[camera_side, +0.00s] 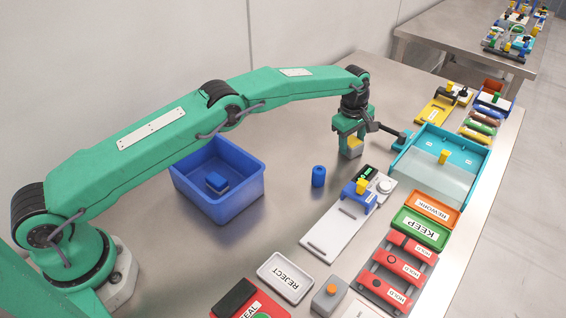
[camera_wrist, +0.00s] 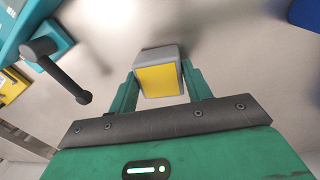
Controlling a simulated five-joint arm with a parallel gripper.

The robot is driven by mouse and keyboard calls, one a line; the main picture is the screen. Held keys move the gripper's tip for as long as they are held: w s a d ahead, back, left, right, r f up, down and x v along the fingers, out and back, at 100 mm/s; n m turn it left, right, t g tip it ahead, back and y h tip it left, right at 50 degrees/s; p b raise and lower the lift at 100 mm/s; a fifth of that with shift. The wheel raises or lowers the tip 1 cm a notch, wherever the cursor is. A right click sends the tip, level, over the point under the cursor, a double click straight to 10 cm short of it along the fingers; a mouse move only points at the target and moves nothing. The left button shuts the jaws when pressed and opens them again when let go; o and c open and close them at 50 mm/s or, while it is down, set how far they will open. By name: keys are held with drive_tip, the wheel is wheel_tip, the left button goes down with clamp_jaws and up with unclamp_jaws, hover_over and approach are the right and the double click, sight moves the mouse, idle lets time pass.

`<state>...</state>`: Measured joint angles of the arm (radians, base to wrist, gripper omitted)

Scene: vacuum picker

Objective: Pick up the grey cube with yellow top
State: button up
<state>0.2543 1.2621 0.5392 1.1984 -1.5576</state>
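The grey cube with the yellow top (camera_side: 354,150) is at the lower end of my gripper (camera_side: 351,141) in the side view. In the wrist view the cube (camera_wrist: 159,80) sits between the two green fingers of my gripper (camera_wrist: 160,84), its yellow face toward the camera. A finger lies close along each side of it. I cannot tell whether the fingers press on the cube or leave a thin gap. The cube's underside is hidden, and I cannot tell whether it touches the table.
A blue cylinder (camera_side: 319,177) stands in front of my gripper, and a blue bin (camera_side: 249,203) is to the left. A teal tray (camera_side: 473,151) with a dark-handled lever is close on the right. A white fixture (camera_side: 334,231) lies nearer the camera.

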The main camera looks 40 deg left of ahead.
sight(354, 141)
drive_tip(key=shift+c, duration=1)
drive_tip(key=shift+c, duration=0.5)
drive_tip(key=shift+r, duration=0.15)
drive_tip(key=shift+c, duration=0.5)
drive_tip(key=shift+r, duration=1.85)
drive_tip(key=shift+c, duration=0.2)
drive_tip(key=s+d+r, duration=0.7)
drive_tip(key=s+d, duration=0.1)
drive_tip(key=shift+s, duration=0.15)
